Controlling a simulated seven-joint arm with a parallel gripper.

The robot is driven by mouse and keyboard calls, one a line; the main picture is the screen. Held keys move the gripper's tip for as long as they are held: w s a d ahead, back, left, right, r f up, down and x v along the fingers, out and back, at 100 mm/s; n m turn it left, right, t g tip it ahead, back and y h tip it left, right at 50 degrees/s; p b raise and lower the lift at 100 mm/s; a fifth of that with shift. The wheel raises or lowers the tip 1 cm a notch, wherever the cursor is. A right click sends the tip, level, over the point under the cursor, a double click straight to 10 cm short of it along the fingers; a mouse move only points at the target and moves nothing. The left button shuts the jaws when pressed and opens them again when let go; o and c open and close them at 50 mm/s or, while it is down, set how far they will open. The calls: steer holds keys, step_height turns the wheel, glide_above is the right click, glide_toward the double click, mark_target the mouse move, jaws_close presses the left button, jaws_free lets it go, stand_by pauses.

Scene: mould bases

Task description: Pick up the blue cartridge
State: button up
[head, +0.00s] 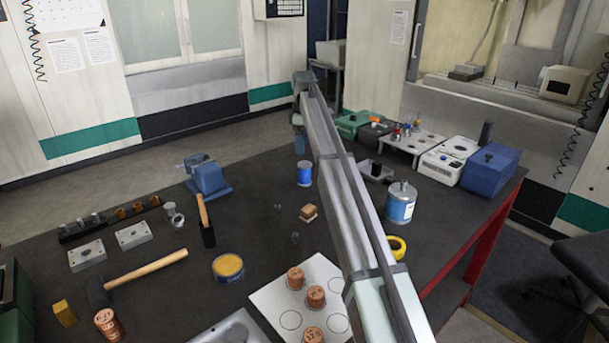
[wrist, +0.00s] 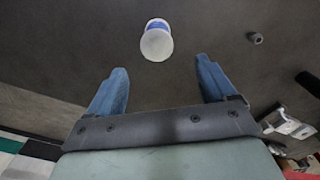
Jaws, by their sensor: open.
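The blue cartridge (head: 304,175) stands on the dark table in the head view, a short cylinder with a blue band and pale ends. In the wrist view the cartridge (wrist: 157,40) shows its white end toward the camera, just beyond the gap between the fingertips and near its middle. My gripper (wrist: 161,66) is open, with two blue fingers spread and nothing between them. In the head view my gripper (head: 299,146) is at the far end of my arm, above and just behind the cartridge. The exact gap to it is unclear.
A blue vise (head: 208,178) is at left. Several boxes line the right rear. Bare table surrounds the cartridge.

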mark_target(304, 175)
steer(key=n, duration=0.4)
steer(key=shift+n, duration=0.3)
steer(key=shift+f+n, duration=0.2)
steer(key=shift+n, duration=0.1)
step_height(304, 175, down, 7)
steer(key=shift+f, duration=0.1)
steer(key=shift+w+d+f, duration=0.1)
steer(key=shift+f, duration=1.45)
steer(key=shift+w+d+f, duration=0.1)
steer(key=shift+f, duration=1.45)
steer(key=c, duration=1.2)
